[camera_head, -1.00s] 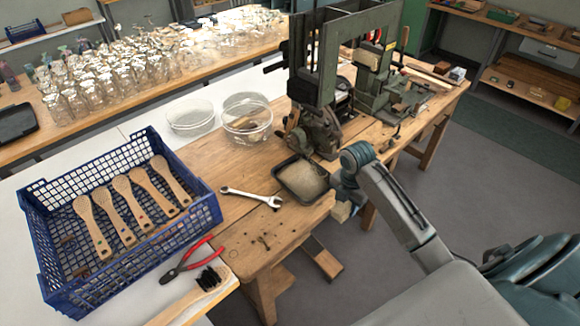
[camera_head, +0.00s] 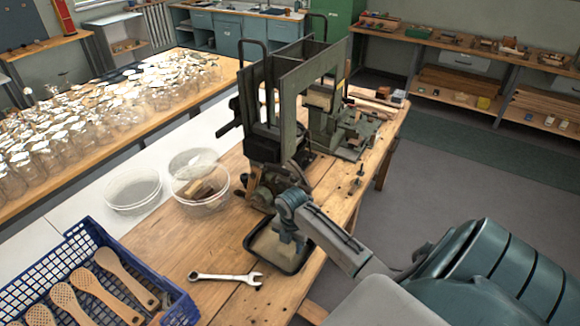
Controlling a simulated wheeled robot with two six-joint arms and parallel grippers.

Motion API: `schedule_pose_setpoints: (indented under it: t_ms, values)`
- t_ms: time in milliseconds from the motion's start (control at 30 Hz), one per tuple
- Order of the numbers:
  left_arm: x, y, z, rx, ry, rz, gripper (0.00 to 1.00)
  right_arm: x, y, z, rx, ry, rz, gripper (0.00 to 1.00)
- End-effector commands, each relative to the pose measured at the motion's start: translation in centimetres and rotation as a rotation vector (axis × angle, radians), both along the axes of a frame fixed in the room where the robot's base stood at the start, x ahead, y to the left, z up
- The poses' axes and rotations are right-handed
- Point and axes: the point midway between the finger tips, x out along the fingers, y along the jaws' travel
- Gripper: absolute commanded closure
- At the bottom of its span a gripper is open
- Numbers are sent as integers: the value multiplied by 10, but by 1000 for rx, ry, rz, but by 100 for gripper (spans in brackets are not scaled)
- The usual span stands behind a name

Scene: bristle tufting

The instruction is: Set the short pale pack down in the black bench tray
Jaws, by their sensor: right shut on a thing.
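The black bench tray (camera_head: 264,246) lies on the wooden bench near its right edge, in front of the dark machine. It has a dark rim and a tan-looking floor. My right gripper (camera_head: 299,243) comes in from the right and points down over the tray's right part. It is shut on the short pale pack, which is mostly hidden behind the gripper and hard to tell from the tray floor. I cannot tell whether the pack touches the tray. My left gripper is not in view.
A dark green machine (camera_head: 262,140) stands just behind the tray. A wrench (camera_head: 226,278) lies in front of it. Clear round tubs (camera_head: 200,187) stand to the left, one holding brown blocks. A blue crate (camera_head: 180,308) with wooden brush backs is at the lower left.

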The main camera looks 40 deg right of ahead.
Motion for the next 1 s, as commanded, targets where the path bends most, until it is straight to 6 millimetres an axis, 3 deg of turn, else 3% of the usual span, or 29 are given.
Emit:
schedule_pose_setpoints:
  t_ms: [300,633,667,767,1000]
  values:
    - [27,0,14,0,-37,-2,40,-1,0,-37,-1,2,1,85]
    - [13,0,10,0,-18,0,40,-1,0,-41,-1,2,1,85]
    - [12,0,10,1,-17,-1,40,-1,0,-40,0,1,1,58]
    - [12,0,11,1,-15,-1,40,-1,0,-40,0,1,1,40]
    - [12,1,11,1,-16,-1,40,-1,0,-39,0,1,1,40]
